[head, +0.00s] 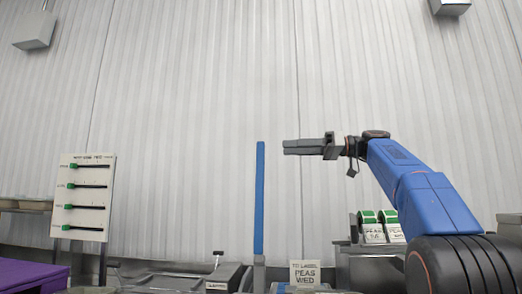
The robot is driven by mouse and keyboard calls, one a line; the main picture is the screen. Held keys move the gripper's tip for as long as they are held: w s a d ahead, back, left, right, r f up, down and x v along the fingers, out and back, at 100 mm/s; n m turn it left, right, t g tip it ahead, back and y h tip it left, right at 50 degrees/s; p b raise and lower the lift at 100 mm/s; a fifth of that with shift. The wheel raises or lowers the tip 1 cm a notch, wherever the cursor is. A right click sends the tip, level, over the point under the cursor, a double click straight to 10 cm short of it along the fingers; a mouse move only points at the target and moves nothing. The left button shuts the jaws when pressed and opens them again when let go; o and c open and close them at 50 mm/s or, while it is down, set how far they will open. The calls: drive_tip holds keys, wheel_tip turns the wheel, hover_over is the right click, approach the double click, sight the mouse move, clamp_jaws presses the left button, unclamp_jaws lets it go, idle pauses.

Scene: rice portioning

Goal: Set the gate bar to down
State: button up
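A blue bar (259,200), which I take to be the gate bar, stands upright near the middle of the head view. Its foot meets a grey post (259,272) at the bottom. My gripper (288,147) is to the right of the bar's upper end and points left toward it. A gap shows between the fingertips and the bar in the picture; the distance in depth is unclear. The fingers are seen from the side, so I cannot tell whether they are open or shut. Nothing shows held in them.
A white panel (97,162) with several green-knobbed sliders stands at the left. A purple box (33,277) is at the lower left. A sign reading "PEAS WED" (305,276) is right of the post. Green-topped labelled items (373,232) stand beneath my arm. A ribbed wall fills the back.

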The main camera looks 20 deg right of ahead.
sight(261, 149)
drive_tip(key=x, duration=1)
drive_tip(key=shift+a, duration=0.1)
clamp_jaws()
